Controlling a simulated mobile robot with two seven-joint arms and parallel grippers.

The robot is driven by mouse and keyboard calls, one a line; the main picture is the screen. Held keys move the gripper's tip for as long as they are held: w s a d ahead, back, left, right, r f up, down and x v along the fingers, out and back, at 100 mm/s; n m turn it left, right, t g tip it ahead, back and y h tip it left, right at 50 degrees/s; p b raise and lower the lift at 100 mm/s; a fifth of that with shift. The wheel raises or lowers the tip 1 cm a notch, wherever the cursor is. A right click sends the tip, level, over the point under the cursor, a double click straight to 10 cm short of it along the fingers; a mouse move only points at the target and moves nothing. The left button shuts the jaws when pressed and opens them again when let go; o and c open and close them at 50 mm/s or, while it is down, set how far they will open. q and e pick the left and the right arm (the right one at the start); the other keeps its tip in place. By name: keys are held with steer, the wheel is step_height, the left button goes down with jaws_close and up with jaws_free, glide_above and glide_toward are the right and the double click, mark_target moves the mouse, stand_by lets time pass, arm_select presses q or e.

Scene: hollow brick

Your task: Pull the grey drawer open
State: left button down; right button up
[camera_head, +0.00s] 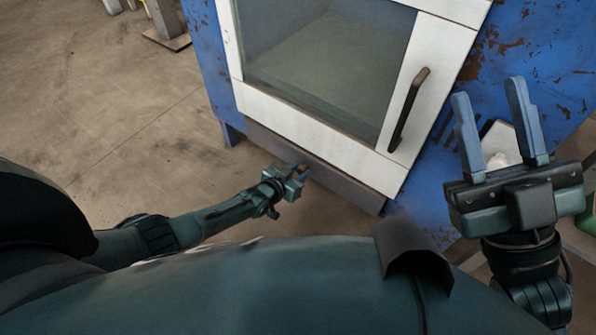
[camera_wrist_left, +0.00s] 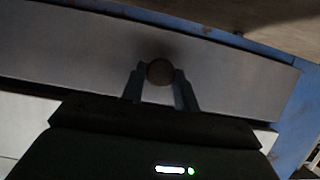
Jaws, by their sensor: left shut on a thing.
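The grey drawer (camera_head: 345,184) is a long low front beneath the white-framed door of a blue cabinet. In the left wrist view the drawer front (camera_wrist_left: 235,85) fills the middle, with a round dark knob (camera_wrist_left: 160,72) on it. My left gripper (camera_head: 301,170) is low at the drawer front, and in its wrist view the two fingers (camera_wrist_left: 160,84) are shut around the knob. In the head view the gripper mostly hides the knob. My right gripper (camera_head: 492,128) is open and empty, raised in front of the cabinet's right side, away from the drawer.
The blue cabinet (camera_head: 205,62) has a glass door with a white frame (camera_head: 405,115) and a dark vertical handle (camera_head: 408,110). Brown concrete floor (camera_head: 100,120) is clear to the left. A stand (camera_head: 167,25) is at the upper left.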

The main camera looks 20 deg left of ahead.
arm_select(q)
steer(key=shift+s, duration=0.1)
